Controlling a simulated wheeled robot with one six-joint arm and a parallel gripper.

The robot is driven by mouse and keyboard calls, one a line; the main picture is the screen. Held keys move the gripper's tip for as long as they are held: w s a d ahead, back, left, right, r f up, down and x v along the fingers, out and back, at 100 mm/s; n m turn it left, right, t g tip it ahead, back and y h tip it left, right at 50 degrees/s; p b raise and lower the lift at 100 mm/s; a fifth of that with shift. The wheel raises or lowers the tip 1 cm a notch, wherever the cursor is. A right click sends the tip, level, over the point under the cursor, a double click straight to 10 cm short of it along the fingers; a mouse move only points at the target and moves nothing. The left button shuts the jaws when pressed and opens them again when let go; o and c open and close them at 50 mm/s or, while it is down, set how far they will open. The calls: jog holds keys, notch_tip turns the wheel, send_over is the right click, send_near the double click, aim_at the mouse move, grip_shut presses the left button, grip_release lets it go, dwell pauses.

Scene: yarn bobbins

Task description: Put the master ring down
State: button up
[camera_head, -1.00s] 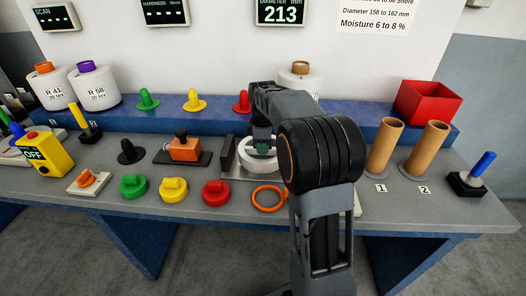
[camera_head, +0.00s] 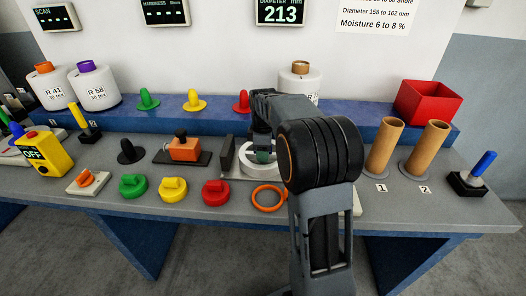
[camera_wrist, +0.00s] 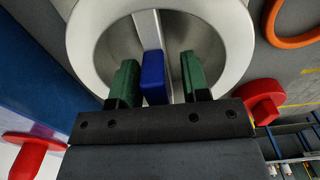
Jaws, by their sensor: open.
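The master ring appears to be the pale grey ring (camera_head: 247,166), lying on the gauge plate left of my forearm. In the wrist view the ring (camera_wrist: 84,42) fills the top, with a crossbar and an upright blue grip (camera_wrist: 154,76) inside it. My gripper (camera_head: 263,157) is over the ring's middle. In the wrist view the gripper's (camera_wrist: 160,78) green fingers stand on either side of the blue grip, with gaps on both sides. It is open. My arm hides the ring's right side in the head view.
An orange ring (camera_head: 268,198) lies flat on the table (camera_head: 330,224) in front of the gauge. A red knobbed disc (camera_head: 215,193) is to its left, and two brown tubes (camera_head: 384,146) (camera_head: 427,149) stand at right. The wall display (camera_head: 281,12) reads 213.

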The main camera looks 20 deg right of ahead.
notch_tip(320, 180, up, 12)
jog(key=shift+f+p, duration=0.1)
jog(key=shift+p, duration=1)
jog(key=s+a+f+m+t, duration=0.1)
jog(key=s+a+f+m, duration=0.2)
jog(key=s, duration=0.3)
jog(key=s+a+f+m+t, duration=0.1)
jog(key=s+a+f+m, duration=0.2)
jog(key=s, duration=0.4)
jog(key=s+a+f+m+t, duration=0.1)
jog(key=s+a+f+m, duration=0.3)
jog(key=s+m, duration=0.2)
jog(key=shift+s+f, duration=0.15)
jog(key=shift+s, duration=0.6)
